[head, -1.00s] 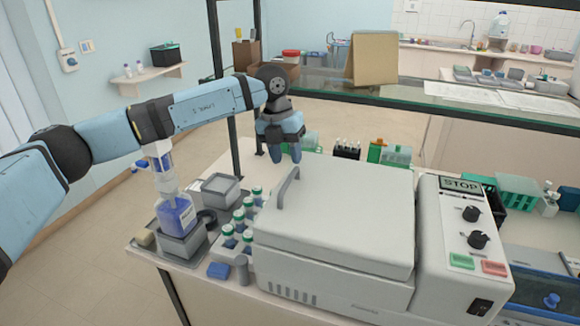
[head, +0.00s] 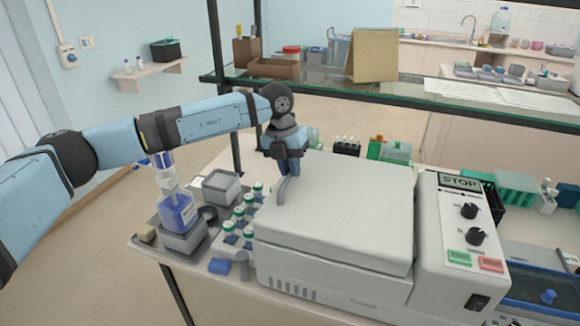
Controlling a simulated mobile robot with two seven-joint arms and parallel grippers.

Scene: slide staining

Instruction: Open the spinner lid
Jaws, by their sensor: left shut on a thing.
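The spinner (head: 330,280) is a pale grey box on the bench with a flat lid (head: 350,210) that lies closed on it. A grey curved handle (head: 282,190) stands on the lid's left edge. My left gripper (head: 287,172) points down from above and is shut on the handle; its fingers hide the handle's upper part. My right gripper is not in view.
The control panel (head: 473,212) with dials and green and red buttons is right of the lid. Several green-capped bottles (head: 230,232) and a blue-filled bottle (head: 177,212) stand close on the left. A glass shelf (head: 330,88) runs behind.

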